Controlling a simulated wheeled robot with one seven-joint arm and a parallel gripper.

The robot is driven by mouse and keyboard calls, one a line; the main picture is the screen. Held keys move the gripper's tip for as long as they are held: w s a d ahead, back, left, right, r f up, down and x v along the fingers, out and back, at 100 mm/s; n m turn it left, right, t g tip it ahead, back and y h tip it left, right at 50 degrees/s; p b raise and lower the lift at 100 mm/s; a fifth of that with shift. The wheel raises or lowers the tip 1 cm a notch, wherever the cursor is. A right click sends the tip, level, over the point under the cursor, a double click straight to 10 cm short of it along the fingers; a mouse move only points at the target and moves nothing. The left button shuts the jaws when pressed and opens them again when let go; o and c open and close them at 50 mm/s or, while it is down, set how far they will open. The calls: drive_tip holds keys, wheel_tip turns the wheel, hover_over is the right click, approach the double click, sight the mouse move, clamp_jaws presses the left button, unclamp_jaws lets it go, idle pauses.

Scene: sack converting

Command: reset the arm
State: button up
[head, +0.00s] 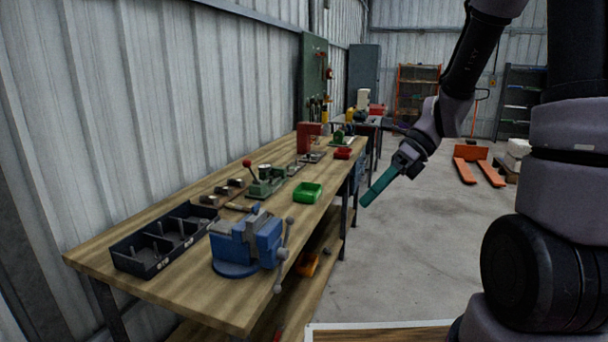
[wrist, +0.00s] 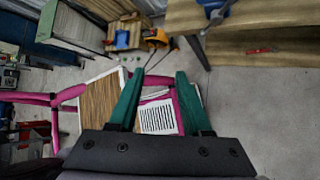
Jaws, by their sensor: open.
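My gripper (head: 378,188) hangs in the air to the right of the workbench (head: 225,315), above the bare floor, with its teal fingers tilted down to the left. In the wrist view my gripper (wrist: 157,85) shows two teal fingers spread apart. Nothing is between the fingertips. My arm comes down from the top right in the head view and is clear of the bench.
An orange pallet jack (head: 478,165) stands on the floor beyond. The concrete floor (head: 415,250) right of the bench is clear.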

drive_tip(key=s+d+r+n+t+h, duration=0.2)
drive_tip(key=d+r+n+t, duration=0.3)
drive_tip(key=r+n, duration=0.4)
drive_tip(key=s+d+r+n+t+h, duration=0.2)
drive_tip(key=d+r+n+t+h, duration=0.2)
drive_tip(key=r+n, duration=0.4)
drive_tip(key=shift+s+d+r+n+t+h, duration=0.25)
drive_tip(key=shift+d+r+n+t+h, duration=0.2)
drive_tip(key=shift+d+n, duration=0.65)
drive_tip(key=shift+a, duration=0.15)
